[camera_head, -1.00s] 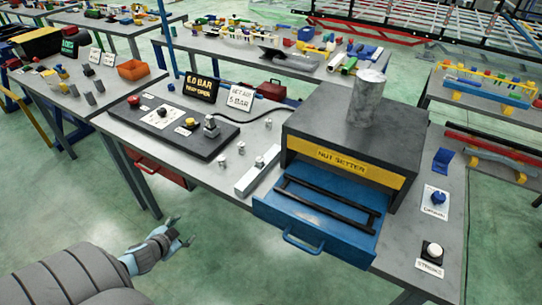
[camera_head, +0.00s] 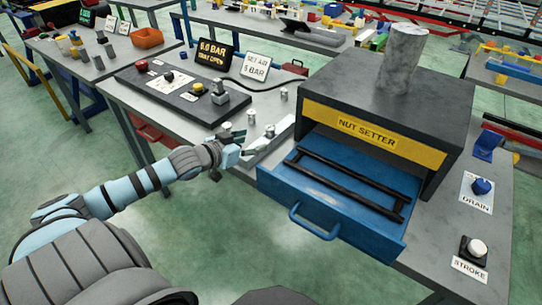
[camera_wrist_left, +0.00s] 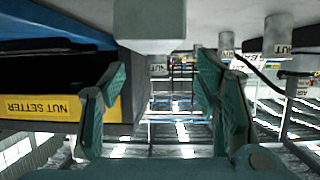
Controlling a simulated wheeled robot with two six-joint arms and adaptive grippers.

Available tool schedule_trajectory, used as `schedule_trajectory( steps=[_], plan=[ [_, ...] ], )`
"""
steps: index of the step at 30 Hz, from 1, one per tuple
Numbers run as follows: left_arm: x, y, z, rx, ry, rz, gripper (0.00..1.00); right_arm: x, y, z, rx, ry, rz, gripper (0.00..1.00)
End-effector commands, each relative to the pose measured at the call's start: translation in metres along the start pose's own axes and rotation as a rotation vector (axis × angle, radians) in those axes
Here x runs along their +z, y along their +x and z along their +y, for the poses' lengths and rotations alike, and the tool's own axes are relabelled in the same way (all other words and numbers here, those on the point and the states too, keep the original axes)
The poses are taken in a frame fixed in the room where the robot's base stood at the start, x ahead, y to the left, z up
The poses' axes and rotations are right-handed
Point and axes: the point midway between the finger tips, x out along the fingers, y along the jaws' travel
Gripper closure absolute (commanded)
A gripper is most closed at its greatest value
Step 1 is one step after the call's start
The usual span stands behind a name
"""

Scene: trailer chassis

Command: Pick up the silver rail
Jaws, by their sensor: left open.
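The silver rail (camera_head: 277,138) is a pale straight bar lying on the grey bench, just left of the blue drawer. In the left wrist view, a grey block-like end (camera_wrist_left: 150,22), apparently the rail, shows at the top centre. My left gripper (camera_head: 236,145) is at the bench's front edge by the near end of the rail, which it partly hides. In the left wrist view its two green fingers (camera_wrist_left: 163,72) stand apart with nothing between them. The rail appears beyond and between the fingertips. My right gripper is not in view.
The nut setter (camera_head: 325,84) stands right of the rail, with its blue drawer (camera_head: 330,213) pulled out and holding a black frame. Small metal posts (camera_head: 284,95) stand around the rail. A dark control panel (camera_head: 185,92) lies to the left.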

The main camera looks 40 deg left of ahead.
Motion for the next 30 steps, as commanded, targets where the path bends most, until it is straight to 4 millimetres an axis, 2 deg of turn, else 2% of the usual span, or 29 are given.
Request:
schedule_trajectory(
  steps=[1,5,12,20,30],
  plan=[
    [0.004,0.009,0.000,0.000,-0.004,0.004,0.43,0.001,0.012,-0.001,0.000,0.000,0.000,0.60],
    [0.000,0.017,0.002,0.004,-0.002,0.003,0.43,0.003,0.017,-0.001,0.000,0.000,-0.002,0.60],
    [0.001,0.060,0.006,0.003,-0.006,0.003,0.43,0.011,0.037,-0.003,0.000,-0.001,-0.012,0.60],
    [-0.001,0.064,0.006,0.004,0.000,-0.002,0.45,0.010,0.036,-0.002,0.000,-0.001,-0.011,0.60],
    [-0.001,0.063,0.006,0.004,-0.001,-0.002,0.99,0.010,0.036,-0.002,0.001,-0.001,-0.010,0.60]
  ],
)
